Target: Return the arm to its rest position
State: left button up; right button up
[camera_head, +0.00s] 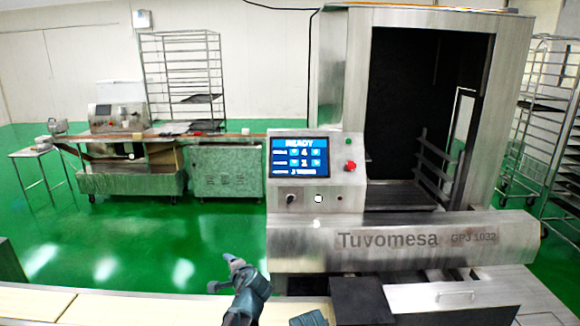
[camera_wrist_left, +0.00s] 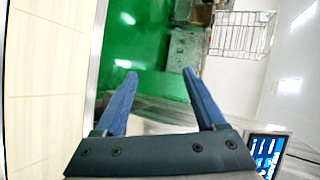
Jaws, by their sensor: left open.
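My left gripper (camera_head: 222,274) is low in the middle of the head view, in front of the machine's left end and above the light counter's back edge. Its two blue fingers are spread apart with nothing between them, as the left wrist view (camera_wrist_left: 160,74) also shows. It appears clear of the machine. The screen also shows at the lower right of the left wrist view (camera_wrist_left: 266,152).
A light counter (camera_head: 120,308) runs along the front. A dark block (camera_head: 361,300) stands at the machine's front. Across the open green floor (camera_head: 110,240) are a steel work line (camera_head: 130,183) and a tall rack (camera_head: 180,75). More wire racks (camera_head: 545,130) stand at the far right.

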pick_arm(q)
jog(key=s+a+f+n+g+h, duration=0.1)
jog(key=s+a+f+n+g, duration=0.35)
jog(key=s+f+n, duration=0.35)
jog(key=s+d+f+n+g+h, duration=0.2)
jog(key=s+d+g+h, duration=0.1)
jog(key=s, duration=0.5)
jog(key=s+d+f+n+g+h, duration=0.2)
jog(key=s+g, duration=0.1)
jog(key=s, duration=0.4)
jog(key=s+d+m+y, duration=0.1)
jog(key=s+d+m, duration=0.3)
jog(key=d, duration=0.7)
jog(key=shift+s+d+g, duration=0.15)
jog(key=shift+s+g, duration=0.3)
jog(key=shift+s, duration=0.6)
